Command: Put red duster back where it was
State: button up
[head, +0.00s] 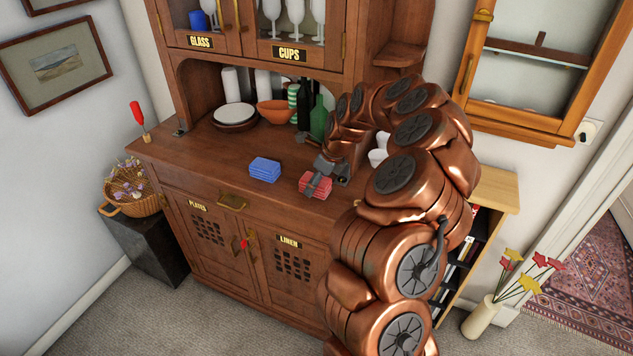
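The red duster (308,180) is a folded red cloth near the front edge of the wooden cabinet's counter (215,155). My gripper (320,176) reaches it from the right, with one dark finger across its front and the other behind it. The gripper looks shut on the duster. I cannot tell whether the duster rests on the counter or is just above it. A folded blue cloth (265,169) lies on the counter to its left, apart from it. My arm hides the right end of the counter.
Plates (234,114), an orange bowl (273,112) and a green bottle (319,119) stand at the back. A red-handled tool (138,114) stands at the left end. A wicker basket (136,204) and a flower vase (481,318) flank the cabinet. The counter's left front is clear.

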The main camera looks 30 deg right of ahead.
jog(key=b+v, duration=0.3)
jog(key=v, duration=0.7)
jog(key=shift+d+r, duration=0.1)
jog(key=shift+r, duration=0.3)
jog(key=shift+s+r+b, duration=0.2)
jog(key=shift+r+b, duration=0.1)
jog(key=shift+r, duration=0.35)
jog(key=s+a+r+n+g, duration=0.1)
jog(key=s+a+r+n, duration=0.15)
jog(key=a+n, duration=0.35)
jog(key=s+a+r+n, duration=0.1)
jog(key=s+a+n, duration=0.35)
jog(key=a, duration=0.35)
jog(key=s+a+r+n+g, duration=0.1)
jog(key=s+a+n, duration=0.2)
jog(key=a+n, duration=0.3)
jog(key=s+a+f+n+g, duration=0.1)
jog(key=s+n, duration=0.3)
jog(key=s, duration=0.4)
jog(key=s+a+f+n+g+h, duration=0.1)
jog(key=s+a+f+n, duration=0.2)
jog(key=s+n, duration=0.2)
jog(key=s+a+f+n+g+h, duration=0.1)
jog(key=s+a+f+n, duration=0.1)
jog(key=s, duration=0.9)
jog(key=f+n, duration=0.1)
jog(key=n, duration=0.1)
jog(key=shift+s+n, duration=0.15)
jog(key=shift+n, duration=0.2)
jog(key=shift+a, duration=0.15)
